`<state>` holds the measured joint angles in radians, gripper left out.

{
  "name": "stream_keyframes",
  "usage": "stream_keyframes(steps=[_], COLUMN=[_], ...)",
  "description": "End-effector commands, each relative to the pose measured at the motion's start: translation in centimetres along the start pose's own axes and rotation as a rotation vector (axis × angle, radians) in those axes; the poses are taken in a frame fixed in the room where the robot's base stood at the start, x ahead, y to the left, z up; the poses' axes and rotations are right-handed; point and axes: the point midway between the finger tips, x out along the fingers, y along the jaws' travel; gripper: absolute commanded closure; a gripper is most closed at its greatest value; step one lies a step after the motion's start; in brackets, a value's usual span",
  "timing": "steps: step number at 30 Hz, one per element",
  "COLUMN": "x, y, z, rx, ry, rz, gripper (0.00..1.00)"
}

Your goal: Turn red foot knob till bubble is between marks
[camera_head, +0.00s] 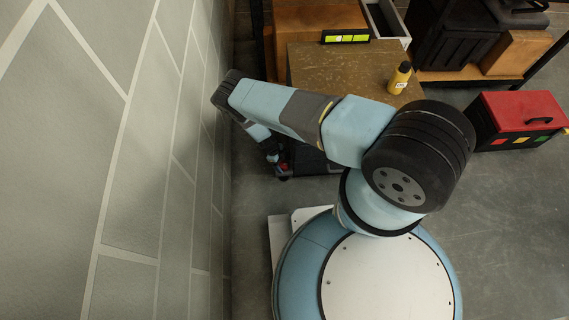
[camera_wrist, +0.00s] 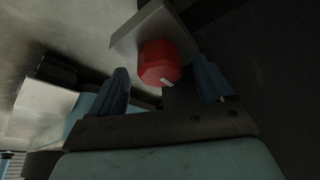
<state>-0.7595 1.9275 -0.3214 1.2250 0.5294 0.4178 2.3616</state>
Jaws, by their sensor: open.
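The red foot knob (camera_wrist: 159,63) is a faceted red piece with a small white mark on its lower face, below a metal plate (camera_wrist: 150,28) in the wrist view. My gripper (camera_wrist: 165,84) is open, with one blue-grey finger on each side of the knob in the picture; I cannot tell whether either touches it. In the head view the level (camera_head: 346,36), a dark bar with a yellow-green window, lies at the far edge of the brown bench top (camera_head: 318,68). The bubble and marks are too small to read. The gripper end is low, beside the bench, and a little red shows there.
A yellow bottle (camera_head: 399,78) stands on the bench top at the right. A red-lidded toolbox (camera_head: 521,113) is on the floor at the right. A grey block wall (camera_head: 150,160) runs close along the left. Open floor (camera_head: 500,215) lies at the lower right.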

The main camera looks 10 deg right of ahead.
Motion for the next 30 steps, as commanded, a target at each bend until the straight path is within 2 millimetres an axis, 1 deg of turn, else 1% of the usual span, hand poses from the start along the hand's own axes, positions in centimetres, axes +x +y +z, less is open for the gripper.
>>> stream_keyframes(steps=[4, 13, 30], x=[0.70, 0.80, 0.77], y=[0.00, 0.00, 0.03], z=[-0.02, 0.00, 0.02], rx=[0.000, 0.000, -0.001], ry=[0.000, 0.000, 0.000], rz=[0.000, 0.000, 0.000], gripper=[0.20, 0.20, 0.74])
